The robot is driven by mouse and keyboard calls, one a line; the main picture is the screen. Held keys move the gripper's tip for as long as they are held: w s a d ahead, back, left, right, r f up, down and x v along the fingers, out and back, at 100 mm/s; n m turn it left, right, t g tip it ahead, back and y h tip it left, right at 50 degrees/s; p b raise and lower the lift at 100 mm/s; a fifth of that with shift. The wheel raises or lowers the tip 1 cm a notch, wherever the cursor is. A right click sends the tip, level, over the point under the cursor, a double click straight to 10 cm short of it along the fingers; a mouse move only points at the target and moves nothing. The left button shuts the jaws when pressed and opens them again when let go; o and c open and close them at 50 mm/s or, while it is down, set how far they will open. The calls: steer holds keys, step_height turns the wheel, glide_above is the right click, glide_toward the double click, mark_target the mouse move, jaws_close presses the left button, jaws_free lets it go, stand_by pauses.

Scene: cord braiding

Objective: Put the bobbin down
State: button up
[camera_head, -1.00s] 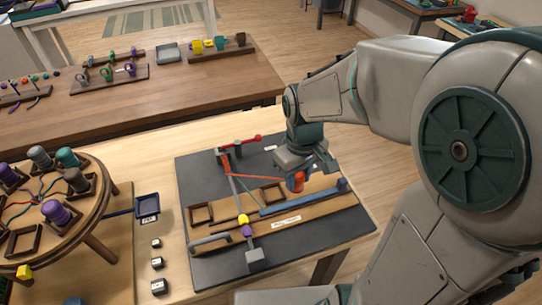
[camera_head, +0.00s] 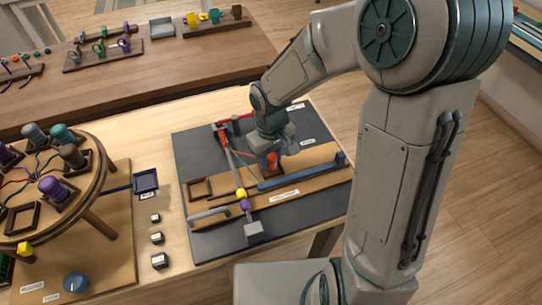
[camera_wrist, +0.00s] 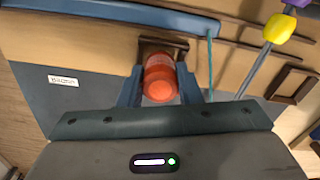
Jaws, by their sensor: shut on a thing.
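The orange bobbin (camera_head: 272,160) is upright between the fingers of my gripper (camera_head: 274,150), which is shut on it. In the wrist view the bobbin (camera_wrist: 160,78) sits between both fingers (camera_wrist: 160,88), over or in a brown square holder (camera_wrist: 182,45). I cannot tell whether it touches the holder's floor. The holder is mostly hidden by the bobbin and gripper. A second, empty square holder (camera_head: 199,189) is on the wooden board (camera_head: 305,178) to the left. A thin teal cord (camera_wrist: 210,65) runs beside the right finger.
A blue bar (camera_head: 300,174) lies close by on the board. A grey bar with yellow and purple beads (camera_head: 243,199) crosses it to the left. The round braiding stand (camera_head: 80,205) with several bobbins is at the far left. A small blue tray (camera_head: 146,182) is between.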

mark_target(271, 156)
steer(key=shift+f+b, duration=0.4)
steer(key=shift+f, duration=0.05)
steer(key=o, duration=1.1)
steer(key=shift+r, duration=0.1)
steer(key=shift+r, duration=0.15)
step_height(271, 156, up, 13)
steer(key=p, duration=0.2)
steer(key=s+d+m+t, duration=0.1)
steer(key=s+d+m, duration=0.1)
steer(key=s+d, duration=0.2)
steer(key=s+d+r+m+t, duration=0.1)
steer(key=s+d+m, duration=0.1)
steer(key=s+d, duration=0.2)
steer(key=s+d+r+m, duration=0.1)
steer(key=s+d+m, duration=0.1)
steer(key=s+d, duration=0.2)
steer(key=shift+t, duration=0.4)
steer(key=shift+a, duration=0.1)
